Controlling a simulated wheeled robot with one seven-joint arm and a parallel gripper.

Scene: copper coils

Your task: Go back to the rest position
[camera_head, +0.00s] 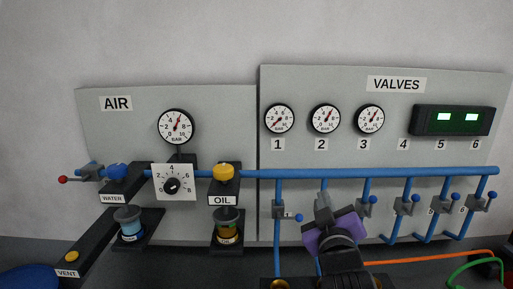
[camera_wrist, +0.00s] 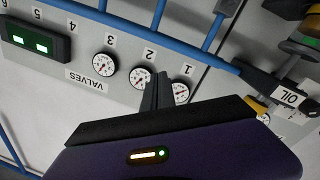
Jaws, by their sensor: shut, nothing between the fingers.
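My gripper (camera_head: 322,200) stands in front of the lower part of the valves panel (camera_head: 390,85), with its purple body below the fingers. It hides valve 2. The fingers are together and empty. In the wrist view the dark fingers (camera_wrist: 157,92) point up the picture, over the area of gauges 1 and 2. Valve 1 (camera_head: 280,209) with its blue-knobbed lever is just left of my gripper, and valve 3 (camera_head: 367,206) is just right of it. I cannot tell from these views whether my gripper touches anything.
A blue pipe (camera_head: 400,171) runs across both panels, with several valves hanging from it on the right. The air panel (camera_head: 130,140) carries a gauge (camera_head: 176,127), a regulator dial (camera_head: 173,186) and water and oil units. Orange (camera_head: 430,257) and green hoses lie at the lower right.

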